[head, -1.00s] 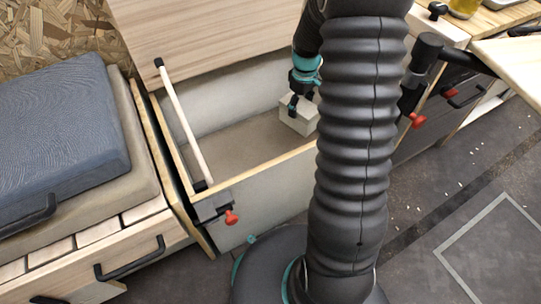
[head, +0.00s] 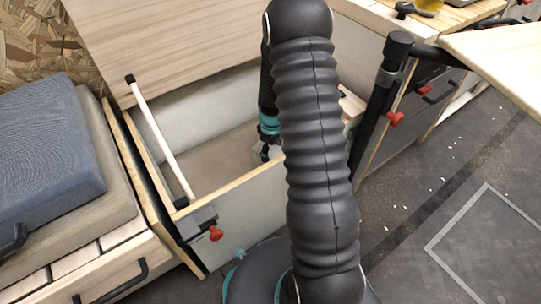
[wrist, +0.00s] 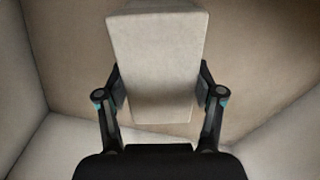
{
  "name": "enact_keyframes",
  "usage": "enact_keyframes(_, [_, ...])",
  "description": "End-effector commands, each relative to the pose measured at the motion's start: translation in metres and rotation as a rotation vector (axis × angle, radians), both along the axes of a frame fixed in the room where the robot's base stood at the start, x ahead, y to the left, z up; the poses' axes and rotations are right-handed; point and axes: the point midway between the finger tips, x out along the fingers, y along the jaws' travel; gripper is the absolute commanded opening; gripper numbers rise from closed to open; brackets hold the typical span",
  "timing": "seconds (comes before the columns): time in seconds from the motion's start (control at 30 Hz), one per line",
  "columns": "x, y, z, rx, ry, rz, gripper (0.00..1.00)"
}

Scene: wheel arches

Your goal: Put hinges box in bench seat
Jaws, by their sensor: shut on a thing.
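The hinges box, a plain off-white block, is between the two fingers of my gripper (wrist: 158,88) in the wrist view (wrist: 155,45). My gripper is shut on its sides. In the head view my gripper (head: 266,150) points down inside the open bench seat (head: 240,208), and only a small pale part of the box (head: 259,155) shows beside it. My arm and the front wall hide the rest. The bench seat's wooden lid (head: 170,40) is raised. The box is low inside the compartment; I cannot tell whether it touches the floor.
A pale wooden stay (head: 160,135) stands at the compartment's left end. A red latch (head: 215,233) is on the front wall. A blue cushion (head: 45,150) lies on the left bench. A wooden tabletop (head: 500,60) juts in at right. The compartment floor left of my gripper looks clear.

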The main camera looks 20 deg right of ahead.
Motion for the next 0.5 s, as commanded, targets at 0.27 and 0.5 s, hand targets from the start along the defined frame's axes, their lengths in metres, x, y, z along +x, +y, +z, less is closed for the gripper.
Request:
enact_keyframes(0.27, [0.001, 0.000, -0.020, 0.000, -0.001, 0.000, 0.10])
enact_keyframes(0.5, [0.000, 0.000, -0.024, 0.000, -0.001, -0.001, 0.10])
